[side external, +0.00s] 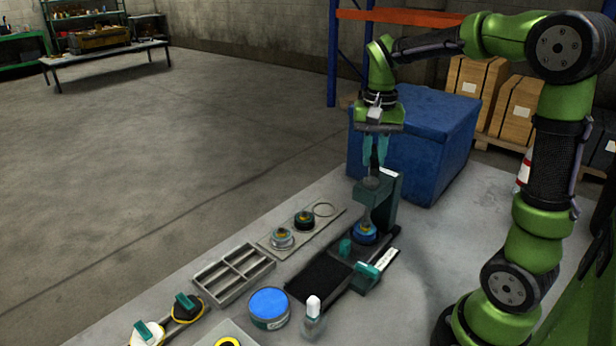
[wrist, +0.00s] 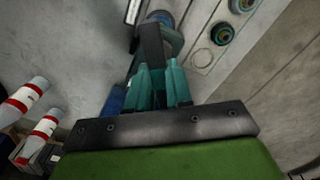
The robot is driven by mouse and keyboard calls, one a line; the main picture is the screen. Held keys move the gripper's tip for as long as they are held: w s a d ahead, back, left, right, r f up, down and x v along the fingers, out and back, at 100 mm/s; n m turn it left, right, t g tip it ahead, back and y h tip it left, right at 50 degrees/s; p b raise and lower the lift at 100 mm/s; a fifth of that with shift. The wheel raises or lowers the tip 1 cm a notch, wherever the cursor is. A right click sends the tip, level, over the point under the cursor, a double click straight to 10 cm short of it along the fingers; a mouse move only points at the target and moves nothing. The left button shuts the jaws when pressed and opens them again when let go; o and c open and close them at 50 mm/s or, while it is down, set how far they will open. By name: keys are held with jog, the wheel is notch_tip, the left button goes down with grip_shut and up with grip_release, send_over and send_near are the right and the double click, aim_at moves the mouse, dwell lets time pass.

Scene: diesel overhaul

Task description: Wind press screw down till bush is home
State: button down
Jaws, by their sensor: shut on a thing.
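The press (side external: 387,200) is a dark green upright frame on the bench, with a grey screw (side external: 371,184) at its top. My gripper (side external: 375,164) points straight down over the press, its teal fingers shut on the top of the press screw. A blue round part with a yellowish centre (side external: 363,233) sits under the screw on the press base. The bush itself is too small to make out, so I cannot tell how deep it sits. In the wrist view my gripper (wrist: 158,82) is closed together behind the dark press frame (wrist: 152,48), which hides the grip point.
A blue crate (side external: 400,130) stands close behind the press. Teal clamps (side external: 367,271) flank the press base.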

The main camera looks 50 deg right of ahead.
jog(key=m, duration=0.5)
jog(key=shift+f, duration=0.1)
jog(key=shift+m, duration=0.3)
jog(key=m, duration=0.5)
jog(key=shift+f, duration=0.15)
jog(key=shift+m, duration=0.3)
jog(key=m, duration=0.5)
jog(key=shift+f, duration=0.15)
jog(key=shift+m, duration=0.3)
